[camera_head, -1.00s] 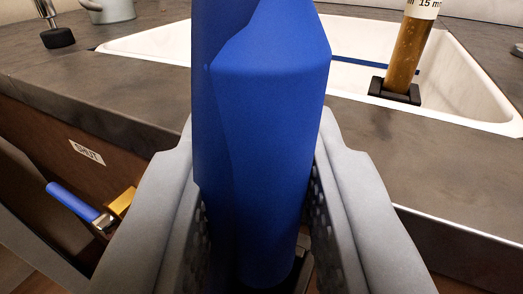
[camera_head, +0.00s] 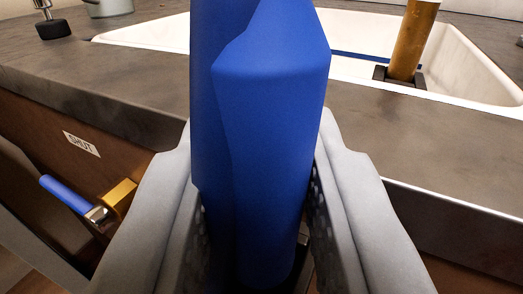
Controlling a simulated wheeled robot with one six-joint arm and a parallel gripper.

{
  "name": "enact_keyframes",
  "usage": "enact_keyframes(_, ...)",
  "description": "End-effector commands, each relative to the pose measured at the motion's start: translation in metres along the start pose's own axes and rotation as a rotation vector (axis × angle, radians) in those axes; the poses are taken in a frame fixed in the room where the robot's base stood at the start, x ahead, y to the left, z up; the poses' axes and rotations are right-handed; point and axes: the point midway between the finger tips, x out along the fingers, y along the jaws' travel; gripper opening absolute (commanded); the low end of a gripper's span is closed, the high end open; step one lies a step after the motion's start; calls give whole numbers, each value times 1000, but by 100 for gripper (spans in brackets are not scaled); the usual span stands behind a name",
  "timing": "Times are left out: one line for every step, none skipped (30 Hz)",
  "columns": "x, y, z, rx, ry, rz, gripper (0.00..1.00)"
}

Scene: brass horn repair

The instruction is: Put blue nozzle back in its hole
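The blue nozzle (camera_head: 270,120) stands large in the middle of the view, its upper end running out of the top of the picture. My gripper (camera_head: 262,210) has its grey padded fingers on both sides of the nozzle and is shut on it. The nozzle's lower end is hidden down between the fingers. The hole for the nozzle cannot be made out.
A white sink (camera_head: 470,75) is set in the dark grey counter (camera_head: 90,85) beyond the nozzle. A brown tube (camera_head: 412,45) stands in a black holder (camera_head: 398,80) there. A blue-handled valve (camera_head: 72,197) sticks out below the counter at left, under a "SHUT" label (camera_head: 81,144).

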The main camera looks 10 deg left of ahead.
Motion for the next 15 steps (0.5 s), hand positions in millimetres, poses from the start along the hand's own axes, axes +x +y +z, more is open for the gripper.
enact_keyframes(0, 0, 1, 0, 0, 0, 0)
enact_keyframes(0, 0, 2, 0, 0, 0, 0)
enact_keyframes(0, 0, 3, 0, 0, 0, 0)
enact_keyframes(0, 0, 3, 0, 0, 0, 0)
enact_keyframes(0, 0, 4, 0, 0, 0, 0)
enact_keyframes(0, 0, 5, 0, 0, 0, 0)
enact_keyframes(0, 0, 5, 0, 0, 0, 0)
enact_keyframes(0, 0, 6, 0, 0, 0, 0)
enact_keyframes(0, 0, 6, 0, 0, 0, 27)
enact_keyframes(0, 0, 6, 0, 0, 0, 32)
enact_keyframes(0, 0, 6, 0, 0, 0, 38)
enact_keyframes(0, 0, 6, 0, -1, 0, 46)
enact_keyframes(0, 0, 6, 1, -1, 0, 48)
enact_keyframes(0, 0, 6, 1, -1, 0, 48)
enact_keyframes(0, 0, 6, 1, -1, 1, 48)
